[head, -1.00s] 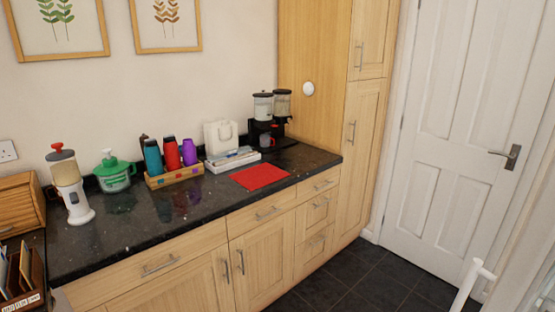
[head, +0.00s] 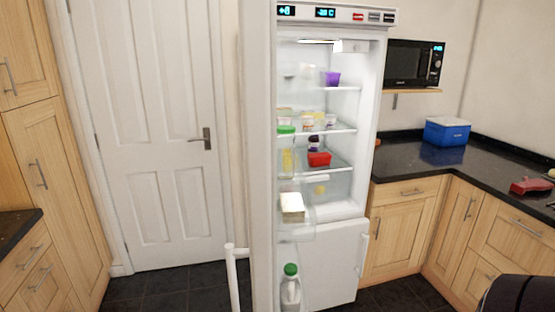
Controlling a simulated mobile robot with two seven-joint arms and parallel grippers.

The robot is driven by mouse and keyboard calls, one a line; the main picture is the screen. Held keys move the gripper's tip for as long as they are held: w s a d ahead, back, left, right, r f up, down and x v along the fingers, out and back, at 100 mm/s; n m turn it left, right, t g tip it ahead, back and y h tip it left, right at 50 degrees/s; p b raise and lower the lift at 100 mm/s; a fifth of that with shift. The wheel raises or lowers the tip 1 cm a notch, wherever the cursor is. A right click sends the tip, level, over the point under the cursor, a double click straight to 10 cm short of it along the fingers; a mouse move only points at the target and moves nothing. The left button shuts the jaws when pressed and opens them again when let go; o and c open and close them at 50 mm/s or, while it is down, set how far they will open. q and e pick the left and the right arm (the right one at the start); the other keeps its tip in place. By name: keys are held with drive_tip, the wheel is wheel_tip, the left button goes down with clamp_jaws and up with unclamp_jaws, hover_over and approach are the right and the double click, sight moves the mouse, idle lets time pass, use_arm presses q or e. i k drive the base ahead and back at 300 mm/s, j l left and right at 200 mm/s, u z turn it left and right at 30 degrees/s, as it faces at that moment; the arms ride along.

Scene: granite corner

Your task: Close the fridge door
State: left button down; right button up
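The fridge (head: 385,150) stands in the middle of the head view with its upper compartment open. Its white door (head: 257,150) is swung out toward me and seen nearly edge-on, left of the lit interior. A white bar handle (head: 233,275) sticks out from the door's left side, low in the view. Food shows on the shelves and in the door racks, with a green-capped milk bottle (head: 290,288) at the bottom. The lower freezer door (head: 335,262) appears shut. Neither of my grippers is clearly in view.
A closed white room door (head: 160,130) and a tall wooden cupboard (head: 45,150) stand to the left. A microwave (head: 413,63) and a blue cool box (head: 447,131) are at the right. Dark floor tiles (head: 170,290) left of the fridge door look clear.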

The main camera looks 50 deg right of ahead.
sight(261, 92)
drive_tip(key=i+j+z, duration=0.1)
drive_tip(key=z, duration=0.25)
drive_tip(key=i+j+z, duration=0.15)
drive_tip(key=z, duration=0.25)
drive_tip(key=i+j+z, duration=0.1)
drive_tip(key=z, duration=0.25)
drive_tip(key=i+j+z, duration=0.15)
drive_tip(key=j+z, duration=0.2)
drive_tip(key=i+j+z, duration=0.15)
drive_tip(key=j+z, duration=0.25)
